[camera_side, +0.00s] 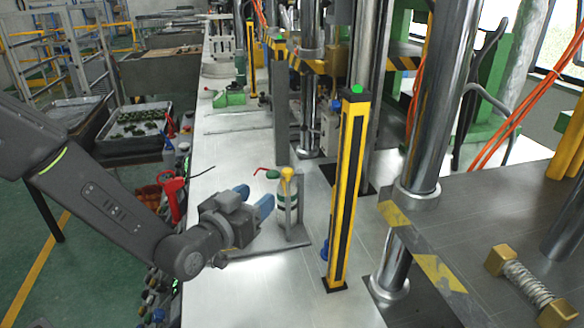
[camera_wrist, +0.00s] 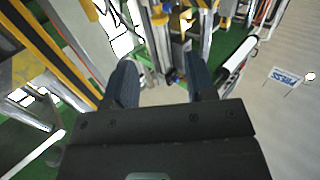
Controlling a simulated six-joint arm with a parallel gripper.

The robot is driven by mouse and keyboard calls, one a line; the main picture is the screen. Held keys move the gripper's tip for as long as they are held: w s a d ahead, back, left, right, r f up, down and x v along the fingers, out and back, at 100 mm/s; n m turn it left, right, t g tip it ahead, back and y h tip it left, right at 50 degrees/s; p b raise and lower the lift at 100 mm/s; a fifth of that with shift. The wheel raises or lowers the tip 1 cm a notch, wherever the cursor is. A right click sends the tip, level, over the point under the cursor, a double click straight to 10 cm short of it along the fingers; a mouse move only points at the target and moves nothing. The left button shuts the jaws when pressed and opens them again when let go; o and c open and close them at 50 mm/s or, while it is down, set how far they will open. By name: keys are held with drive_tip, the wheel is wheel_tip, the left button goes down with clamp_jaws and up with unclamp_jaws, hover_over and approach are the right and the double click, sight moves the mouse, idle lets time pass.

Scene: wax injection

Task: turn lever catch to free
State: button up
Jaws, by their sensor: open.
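My gripper (camera_side: 252,199) has blue fingertips and is open above the steel bench, with nothing seen between the fingers. Just right of the fingertips in the side view stands a small unit (camera_side: 287,193) with a pale, dark-banded body, a yellow top and a red lever (camera_side: 266,171) pointing left. I cannot tell for sure whether this red lever is the lever catch, or which way it is set. The wrist view also shows my gripper (camera_wrist: 161,85) with its two dark blue fingers apart; the lever is not clear there.
A yellow-and-black post (camera_side: 350,190) stands right of the unit, with thick chrome columns (camera_side: 432,110) beyond. A striped plate (camera_side: 425,250) juts in at right. The steel bench (camera_side: 255,300) is clear in front. A red-handled tool (camera_side: 171,190) is at the bench's left edge.

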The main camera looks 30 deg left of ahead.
sight(290, 169)
drive_tip(key=w, duration=1.3)
drive_tip(key=shift+w+f, duration=0.1)
drive_tip(key=shift+w, duration=0.3)
drive_tip(key=c, duration=0.9)
